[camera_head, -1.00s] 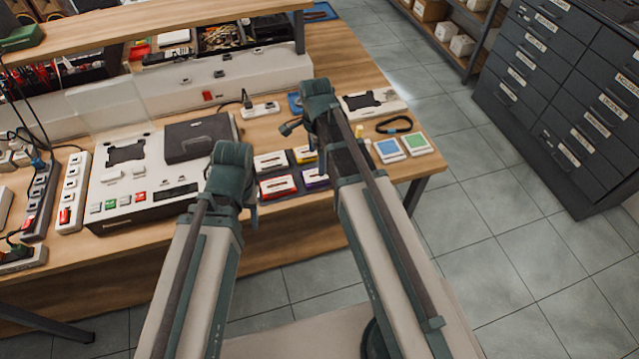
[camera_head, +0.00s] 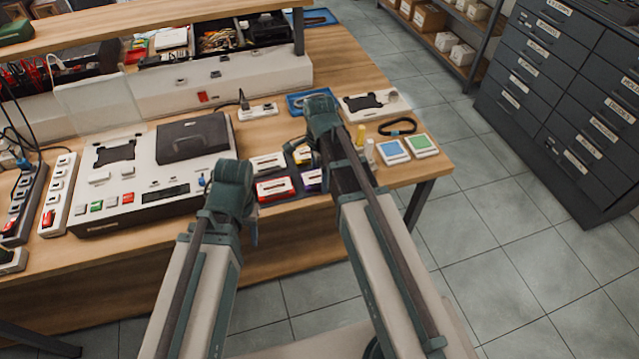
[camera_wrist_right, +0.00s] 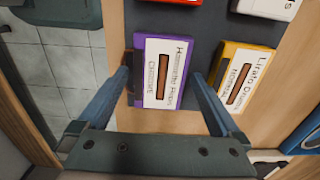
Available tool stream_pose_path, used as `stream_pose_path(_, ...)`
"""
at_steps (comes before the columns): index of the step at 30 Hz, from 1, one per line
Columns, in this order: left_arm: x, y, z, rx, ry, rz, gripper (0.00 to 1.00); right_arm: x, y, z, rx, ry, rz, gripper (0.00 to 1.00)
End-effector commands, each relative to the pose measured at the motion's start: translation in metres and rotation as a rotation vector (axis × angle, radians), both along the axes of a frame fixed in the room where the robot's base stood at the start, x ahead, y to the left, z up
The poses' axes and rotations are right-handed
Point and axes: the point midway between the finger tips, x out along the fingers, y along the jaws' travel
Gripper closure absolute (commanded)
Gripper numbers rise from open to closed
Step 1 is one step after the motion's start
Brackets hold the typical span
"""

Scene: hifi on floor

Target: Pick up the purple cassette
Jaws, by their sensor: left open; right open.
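In the right wrist view, the purple cassette (camera_wrist_right: 165,75) lies between the two fingers of my open right gripper (camera_wrist_right: 162,80), one at each side. I cannot tell how far the fingertips are above the table. My left gripper (camera_head: 252,230) is at the table's front edge, mostly hidden behind its own wrist, away from the purple cassette.
A yellow cassette (camera_wrist_right: 245,80) lies close to the right finger. A red cassette (camera_head: 274,189) and a white one (camera_head: 267,163) lie beside the purple one. A large tape deck (camera_head: 150,160) stands at left. Small bottles (camera_head: 370,151) and two coloured cards (camera_head: 393,150) are at right.

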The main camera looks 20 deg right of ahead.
Motion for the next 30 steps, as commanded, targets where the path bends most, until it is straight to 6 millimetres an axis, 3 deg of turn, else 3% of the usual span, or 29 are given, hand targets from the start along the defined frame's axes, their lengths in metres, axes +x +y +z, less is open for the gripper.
stream_pose_path(5, 0.0, 0.0, 0.001, 0.0, 0.0, 0.0, 0.5, 0.0, 0.0, 0.001, 0.0, 0.0, 0.0, 0.02)
stream_pose_path(17, 0.0, 0.0, 0.001, 0.0, 0.0, 0.0, 0.5, 0.0, 0.0, 0.001, 0.0, 0.0, 0.0, 0.74)
stream_pose_path(25, 0.0, 0.0, 0.003, 0.0, 0.0, 0.0, 0.5, 0.0, 0.0, 0.003, 0.0, 0.0, 0.0, 0.76)
stream_pose_path(30, 0.0, 0.0, 0.017, 0.0, 0.0, 0.0, 0.5, 0.001, -0.007, 0.017, 0.0, 0.0, 0.001, 0.76)
